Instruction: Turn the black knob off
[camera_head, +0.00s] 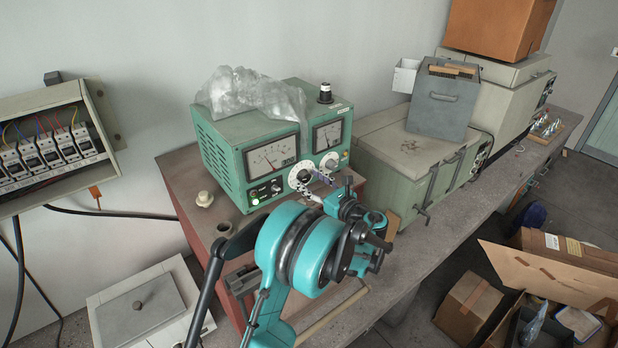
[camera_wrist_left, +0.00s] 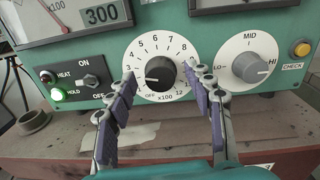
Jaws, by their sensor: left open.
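The black knob (camera_wrist_left: 160,73) sits in the middle of a white numbered dial (camera_wrist_left: 146,47) on the green instrument's front panel. The dial has an OFF mark at its lower left; I cannot tell exactly where the knob points. In the head view the dial (camera_head: 299,178) shows just beyond my left gripper (camera_head: 322,187). In the left wrist view the left gripper (camera_wrist_left: 162,83) is open, with one purple-padded finger on each side of the knob. The fingers look apart from the knob. My right gripper is not in view.
The green instrument (camera_head: 220,138) stands on a reddish-brown box (camera_head: 178,190), with a plastic bag (camera_head: 250,93) on top. A grey knob (camera_wrist_left: 252,68) is right of the dial. Open boxes (camera_head: 468,303) lie right.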

